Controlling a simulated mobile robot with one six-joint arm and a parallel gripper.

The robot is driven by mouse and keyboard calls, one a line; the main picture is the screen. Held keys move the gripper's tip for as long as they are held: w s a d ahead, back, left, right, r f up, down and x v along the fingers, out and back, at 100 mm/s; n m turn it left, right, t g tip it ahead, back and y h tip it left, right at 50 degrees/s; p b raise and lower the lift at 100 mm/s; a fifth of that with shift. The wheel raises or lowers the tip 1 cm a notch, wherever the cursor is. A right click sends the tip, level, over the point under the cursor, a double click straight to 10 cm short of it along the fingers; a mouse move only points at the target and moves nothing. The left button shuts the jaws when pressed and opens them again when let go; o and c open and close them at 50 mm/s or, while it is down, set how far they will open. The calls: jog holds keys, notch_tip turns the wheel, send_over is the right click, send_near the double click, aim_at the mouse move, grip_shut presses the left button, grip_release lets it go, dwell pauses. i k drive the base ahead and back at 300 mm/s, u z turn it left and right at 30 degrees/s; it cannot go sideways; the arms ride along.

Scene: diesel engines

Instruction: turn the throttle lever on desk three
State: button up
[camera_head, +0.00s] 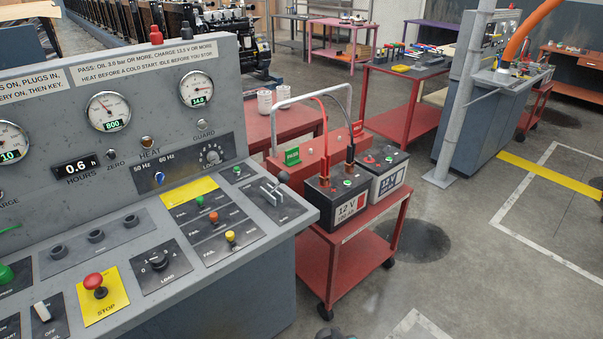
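A grey control desk (262,262) fills the left of the head view. I cannot read a desk number on it. At its right end a lever with a dark round knob (283,177) and a pale metal arm stands on a dark plate, and it looks like the throttle lever. The plate's lettering is too small to read. A second grey desk (470,135) stands at the back right, behind a grey post, and its controls are too small to make out.
Close right of the desk stands a red trolley (345,262) with two 12 V batteries and a tall grey handle. The floor at right is open.

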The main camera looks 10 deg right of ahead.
aim_at(283, 177)
jog(key=i, duration=0.95)
jog(key=z, duration=0.1)
jog(key=k, duration=0.95)
jog(key=u, duration=0.2)
jog(key=i, duration=0.55)
jog(key=z, duration=0.1)
